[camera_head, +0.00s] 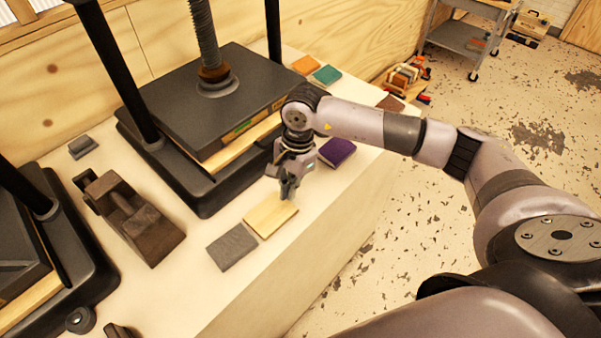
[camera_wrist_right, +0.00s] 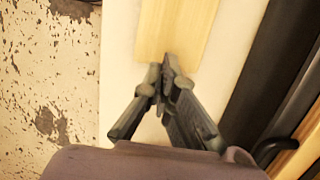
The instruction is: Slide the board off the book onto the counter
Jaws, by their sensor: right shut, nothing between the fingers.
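The light wooden board (camera_head: 271,215) lies flat near the front edge of the white counter (camera_head: 195,280). No book shows under it, and I cannot tell what it rests on. In the wrist view the board (camera_wrist_right: 178,28) runs up from just beyond the fingertips. My right gripper (camera_head: 287,191) is shut and empty, pointing down at the board's far end; I cannot tell if it touches. Its fingertips also show in the wrist view (camera_wrist_right: 162,78). A purple book-like block (camera_head: 337,152) lies beyond the gripper. My left gripper is not in view.
A grey slab (camera_head: 231,247) lies beside the board on the near side. A black press (camera_head: 205,110) stands behind. A brown block-like tool (camera_head: 130,215) is at left. Orange (camera_head: 305,65) and teal (camera_head: 327,75) blocks lie farther back. The counter's front edge drops to the floor.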

